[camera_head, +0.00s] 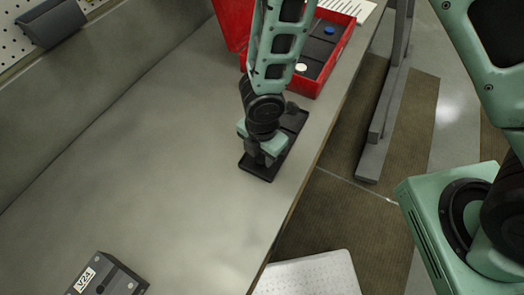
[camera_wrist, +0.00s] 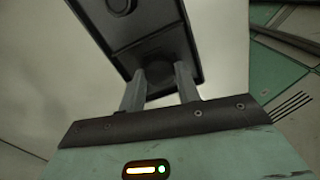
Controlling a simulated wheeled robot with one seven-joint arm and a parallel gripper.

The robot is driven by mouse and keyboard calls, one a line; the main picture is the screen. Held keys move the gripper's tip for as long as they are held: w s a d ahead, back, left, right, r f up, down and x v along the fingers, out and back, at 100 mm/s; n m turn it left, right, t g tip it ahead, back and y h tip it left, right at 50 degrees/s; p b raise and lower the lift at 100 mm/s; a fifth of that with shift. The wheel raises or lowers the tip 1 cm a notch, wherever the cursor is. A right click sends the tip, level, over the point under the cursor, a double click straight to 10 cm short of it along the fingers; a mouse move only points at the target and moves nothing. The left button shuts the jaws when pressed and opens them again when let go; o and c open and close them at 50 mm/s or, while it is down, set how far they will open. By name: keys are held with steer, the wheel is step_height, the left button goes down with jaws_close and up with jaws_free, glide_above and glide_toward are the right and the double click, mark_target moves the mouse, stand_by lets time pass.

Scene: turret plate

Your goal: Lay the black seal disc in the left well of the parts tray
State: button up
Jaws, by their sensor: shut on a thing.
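The parts tray (camera_head: 262,174) is a long black tray on the grey bench, and its near left end lies under my gripper (camera_head: 258,158). In the wrist view the tray (camera_wrist: 188,42) shows a raised rim and a divider. My gripper (camera_wrist: 160,90) points down into the section at that end. Its fingers are shut on the black seal disc (camera_wrist: 159,87), a dark round shape between the fingertips. Black on black, I cannot tell whether the disc touches the well floor. In the head view my gripper hides the disc.
A dark round part (camera_head: 292,107) shows at the tray's far section. An open red case (camera_head: 311,91) behind holds a white disc (camera_head: 300,67) and a blue piece (camera_head: 328,31). A dark labelled box (camera_head: 118,279) stands at the near left. The bench left of the tray is clear.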

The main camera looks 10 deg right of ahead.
steer(key=shift+f, duration=0.2)
stand_by(0.5)
steer(key=o, duration=1)
step_height(320, 180, up, 18)
steer(key=shift+f, duration=0.25)
